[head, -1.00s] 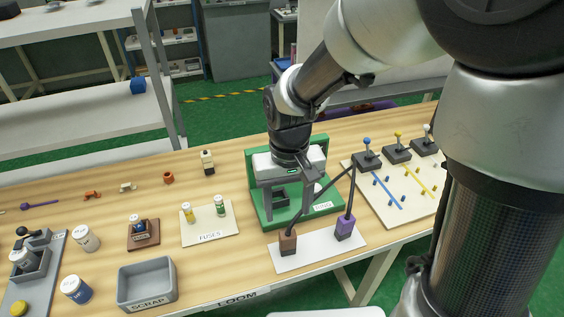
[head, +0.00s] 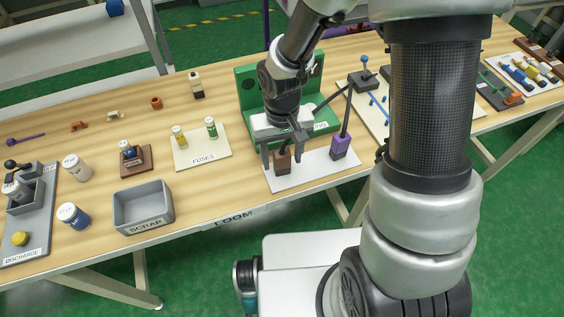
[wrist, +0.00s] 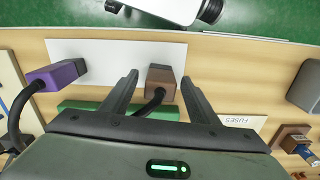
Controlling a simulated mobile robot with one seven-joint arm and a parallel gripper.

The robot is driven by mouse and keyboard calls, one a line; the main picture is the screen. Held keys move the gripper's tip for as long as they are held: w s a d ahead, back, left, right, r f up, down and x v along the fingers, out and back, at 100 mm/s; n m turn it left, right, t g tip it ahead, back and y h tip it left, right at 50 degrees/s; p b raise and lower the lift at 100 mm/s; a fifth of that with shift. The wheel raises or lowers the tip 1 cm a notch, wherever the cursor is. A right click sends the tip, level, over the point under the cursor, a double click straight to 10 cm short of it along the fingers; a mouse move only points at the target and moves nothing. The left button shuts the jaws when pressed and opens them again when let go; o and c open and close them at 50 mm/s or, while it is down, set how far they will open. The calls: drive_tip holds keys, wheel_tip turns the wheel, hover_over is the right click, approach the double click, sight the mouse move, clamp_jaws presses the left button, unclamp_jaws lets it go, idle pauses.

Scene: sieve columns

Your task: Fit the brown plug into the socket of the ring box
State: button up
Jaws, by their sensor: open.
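The brown plug (head: 283,163) stands on a white board (head: 315,174) at the table's front edge, with a dark cable attached. My gripper (head: 282,154) is open over it. In the wrist view the brown plug (wrist: 160,82) lies between the two finger tips, nearer the right one, with a gap on the left; contact is unclear. The green box (head: 245,92) behind my gripper has a back panel and a label only partly readable; I take it as the ring box. My gripper and wrist hide much of its front, and its socket cannot be made out clearly.
A purple plug (head: 340,147) with its own cable stands on the same white board, right of the brown one. The FUSES board (head: 203,152) and grey SCRAP bin (head: 144,208) are to the left. A lever board (head: 371,112) is to the right.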

drive_tip(key=c, duration=1.1)
drive_tip(key=shift+r, duration=0.2)
drive_tip(key=shift+c, duration=0.2)
drive_tip(key=r, duration=0.3)
drive_tip(key=w+r+p, duration=0.1)
drive_tip(key=r, duration=0.2)
drive_tip(key=r+p, duration=0.1)
drive_tip(key=r, duration=0.2)
drive_tip(key=shift+w+a+r, duration=0.15)
drive_tip(key=shift+r, duration=0.15)
drive_tip(key=w+a+r+n, duration=0.1)
drive_tip(key=w+a+r, duration=0.15)
drive_tip(key=w, duration=1.05)
drive_tip(key=shift+w+d+f, duration=0.1)
drive_tip(key=shift+w+f, duration=0.05)
drive_tip(key=shift+f, duration=1.45)
drive_tip(key=shift+w+d+f, duration=0.1)
drive_tip(key=shift+f, duration=1.5)
drive_tip(key=shift+w+f, duration=0.15)
drive_tip(key=shift+f, duration=1.45)
